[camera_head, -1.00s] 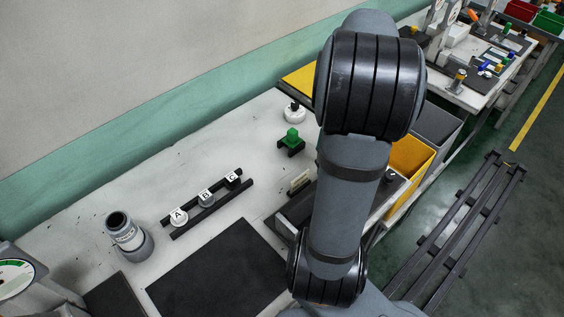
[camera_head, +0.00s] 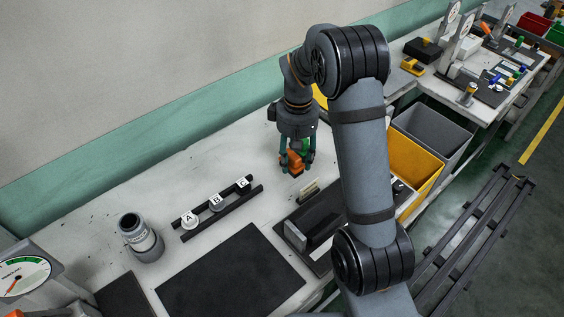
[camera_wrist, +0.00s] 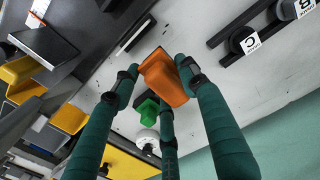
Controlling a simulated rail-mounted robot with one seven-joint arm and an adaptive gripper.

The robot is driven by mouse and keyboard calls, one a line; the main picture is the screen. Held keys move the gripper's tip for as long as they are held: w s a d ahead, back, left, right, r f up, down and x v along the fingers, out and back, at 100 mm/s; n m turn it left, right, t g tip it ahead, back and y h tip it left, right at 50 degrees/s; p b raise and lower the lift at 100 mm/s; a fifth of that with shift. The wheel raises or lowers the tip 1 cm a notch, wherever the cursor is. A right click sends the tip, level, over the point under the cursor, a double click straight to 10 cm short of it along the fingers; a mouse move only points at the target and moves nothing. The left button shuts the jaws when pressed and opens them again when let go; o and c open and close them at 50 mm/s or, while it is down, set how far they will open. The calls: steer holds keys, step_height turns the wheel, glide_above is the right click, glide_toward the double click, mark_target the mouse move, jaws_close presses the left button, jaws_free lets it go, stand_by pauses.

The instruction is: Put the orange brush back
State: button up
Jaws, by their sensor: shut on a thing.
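The orange brush (camera_head: 294,161) is held between the teal fingers of my gripper (camera_head: 297,164), low over the white worktable. In the wrist view the orange block-shaped brush (camera_wrist: 164,80) lies across the fingertips. A green block on a small dark stand (camera_wrist: 149,113) is just beyond the brush in the wrist view. In the head view the green block (camera_head: 305,145) is mostly hidden behind the fingers. I cannot tell whether the brush touches the table.
A black rack (camera_head: 228,206) with pieces labelled A, B and C lies left of the gripper. Yellow (camera_head: 414,150) and grey (camera_head: 436,128) bins stand right. A dark mat (camera_head: 232,275) lies nearer.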

steer(key=w+a+f, duration=0.1)
steer(key=w, duration=0.1)
steer(key=w+a+f+p, duration=0.1)
steer(key=w+a+f, duration=0.1)
steer(key=shift+w+a+f+p, duration=0.15)
steer(key=shift+a+f+p, duration=0.05)
steer(key=shift+p, duration=0.1)
steer(key=shift+f+p, duration=0.55)
steer(key=shift+f, duration=1.4)
steer(key=shift+f, duration=0.15)
steer(key=o, duration=1)
steer(key=shift+o, duration=0.5)
